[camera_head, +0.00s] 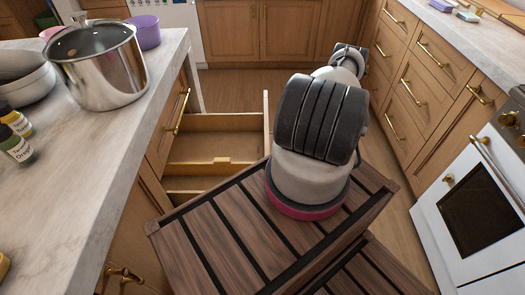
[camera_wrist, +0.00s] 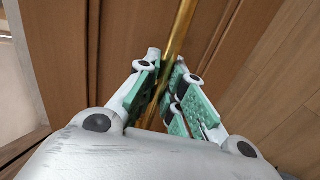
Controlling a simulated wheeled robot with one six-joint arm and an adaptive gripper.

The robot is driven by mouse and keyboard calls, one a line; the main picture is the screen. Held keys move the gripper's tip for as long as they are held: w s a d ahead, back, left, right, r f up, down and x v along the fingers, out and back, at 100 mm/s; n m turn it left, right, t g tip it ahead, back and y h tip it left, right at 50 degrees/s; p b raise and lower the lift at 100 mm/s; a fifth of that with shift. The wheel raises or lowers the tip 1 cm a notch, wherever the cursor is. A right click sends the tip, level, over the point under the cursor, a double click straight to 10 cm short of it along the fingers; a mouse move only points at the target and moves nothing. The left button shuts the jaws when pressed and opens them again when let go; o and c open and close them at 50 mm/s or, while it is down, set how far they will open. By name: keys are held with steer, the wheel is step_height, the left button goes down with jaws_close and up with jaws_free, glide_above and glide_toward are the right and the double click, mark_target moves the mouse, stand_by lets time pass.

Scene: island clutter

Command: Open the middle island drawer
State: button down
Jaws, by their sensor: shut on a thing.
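The island (camera_head: 165,75) is on the left in the head view, with a pale stone top. One wooden drawer (camera_head: 215,123) stands pulled out from its side, below a shut upper drawer with a brass handle (camera_head: 180,111). The inside of the pulled-out drawer shows, and its front is seen edge-on. In the wrist view my gripper (camera_wrist: 162,98) is shut on a long brass bar handle (camera_wrist: 182,25), with green finger pads on both sides of it. A brown wooden front (camera_wrist: 115,30) lies behind the handle. My gripper is hidden behind my arm in the head view.
A steel pot (camera_head: 105,75), purple cup (camera_head: 146,32) and small bottles (camera_head: 17,146) stand on the island. Wooden cabinets (camera_head: 425,65) and a white oven (camera_head: 475,205) line the right. Wood floor (camera_head: 235,88) shows between them.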

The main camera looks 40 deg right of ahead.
steer(key=shift+f+v, duration=0.1)
steer(key=shift+v, duration=0.5)
steer(key=shift+f+v, duration=0.15)
steer(key=shift+v, duration=0.4)
steer(key=shift+d, duration=0.1)
steer(key=c, duration=1.5)
jaws_free()
steer(key=v, duration=1.2)
